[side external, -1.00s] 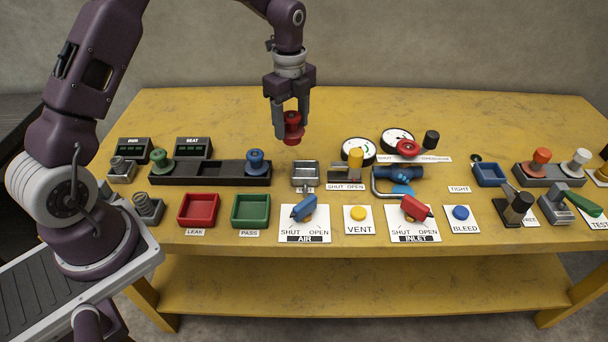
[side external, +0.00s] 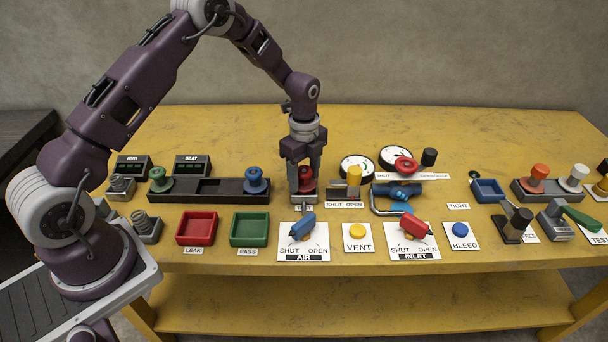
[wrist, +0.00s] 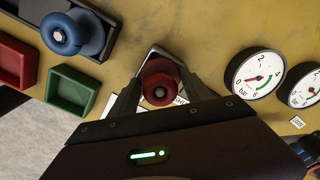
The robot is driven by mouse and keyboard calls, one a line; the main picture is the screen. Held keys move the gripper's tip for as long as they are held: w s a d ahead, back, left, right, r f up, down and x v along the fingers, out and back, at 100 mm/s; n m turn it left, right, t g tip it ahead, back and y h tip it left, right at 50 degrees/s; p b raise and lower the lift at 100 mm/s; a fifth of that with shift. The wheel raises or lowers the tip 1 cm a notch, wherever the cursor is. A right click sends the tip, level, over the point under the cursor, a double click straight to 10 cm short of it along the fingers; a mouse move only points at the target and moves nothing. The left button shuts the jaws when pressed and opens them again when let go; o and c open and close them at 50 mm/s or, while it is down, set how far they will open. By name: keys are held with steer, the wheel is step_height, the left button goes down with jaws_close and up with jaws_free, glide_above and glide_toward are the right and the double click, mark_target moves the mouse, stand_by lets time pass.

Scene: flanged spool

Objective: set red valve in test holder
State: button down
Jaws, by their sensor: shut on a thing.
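The red valve (side external: 305,184), a spool with round flanges, is between the fingers of my gripper (side external: 304,187), which is shut on it. In the side view it looks upright and low, at the small grey square metal holder on the bench. The gripper and valve hide most of that holder. In the wrist view the red valve (wrist: 160,88) is seen from above between the two fingers of my gripper (wrist: 164,92), with a pale corner of the holder (wrist: 152,52) showing behind it. I cannot tell whether the valve touches the holder's bottom.
A black rack (side external: 222,190) with a green and a blue valve (side external: 256,180) stands close on the left. A yellow-handled lever (side external: 353,180) and blue clamp (side external: 398,192) stand close on the right. The AIR panel (side external: 303,240) lies in front. Two gauges (side external: 357,168) sit behind, to the right.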

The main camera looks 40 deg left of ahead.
steer(key=shift+f, duration=0.25)
steer(key=shift+c, duration=2.4)
jaws_free()
steer(key=shift+r, duration=0.1)
